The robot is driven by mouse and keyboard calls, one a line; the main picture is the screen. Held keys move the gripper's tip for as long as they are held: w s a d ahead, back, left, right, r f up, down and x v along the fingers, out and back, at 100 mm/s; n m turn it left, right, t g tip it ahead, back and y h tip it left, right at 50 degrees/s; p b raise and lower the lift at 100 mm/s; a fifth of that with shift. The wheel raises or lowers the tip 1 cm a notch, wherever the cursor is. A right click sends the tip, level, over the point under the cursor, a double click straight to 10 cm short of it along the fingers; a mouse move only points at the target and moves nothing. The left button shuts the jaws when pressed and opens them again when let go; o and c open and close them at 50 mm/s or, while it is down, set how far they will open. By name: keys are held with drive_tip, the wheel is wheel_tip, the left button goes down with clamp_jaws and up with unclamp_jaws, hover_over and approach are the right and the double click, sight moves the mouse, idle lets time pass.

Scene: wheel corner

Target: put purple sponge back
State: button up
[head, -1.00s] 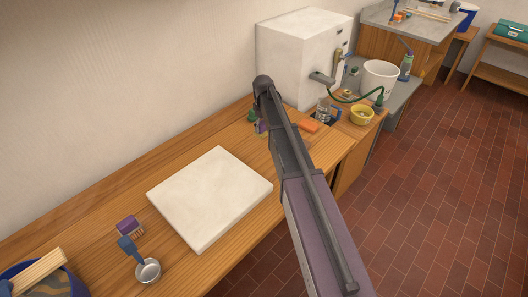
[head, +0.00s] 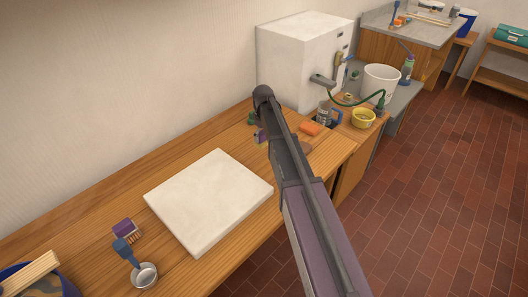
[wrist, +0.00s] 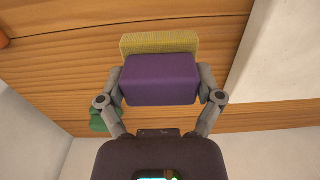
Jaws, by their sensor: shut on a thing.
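The purple sponge (wrist: 160,80) has a yellow layer (wrist: 160,43) on its far side in the wrist view. My gripper (wrist: 161,87) is shut on it, with one finger at each end. In the head view, only a small part of the sponge (head: 260,137) shows beside my arm, which hides most of my gripper. It is over the wooden bench, between the white slab (head: 208,200) and the white box. Whether the sponge touches the bench cannot be told.
A green object (wrist: 104,118) is close beside my gripper. An orange block (head: 310,129), a grey can (head: 324,115) and a yellow bowl (head: 363,118) are at the bench's far end. The white box (head: 300,60) stands behind.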

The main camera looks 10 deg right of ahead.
drive_tip(key=shift+f+b, duration=0.6)
drive_tip(key=shift+f, duration=0.3)
drive_tip(key=shift+f+b, duration=2.25)
drive_tip(key=shift+f, duration=0.05)
drive_tip(key=shift+f, duration=0.15)
drive_tip(key=o, duration=0.8)
drive_tip(key=shift+c, duration=0.2)
drive_tip(key=shift+r, duration=0.2)
wheel_tip(320, 180, up, 13)
drive_tip(key=p, duration=1.3)
drive_tip(key=shift+d+r, duration=0.15)
drive_tip(key=shift+r, duration=0.05)
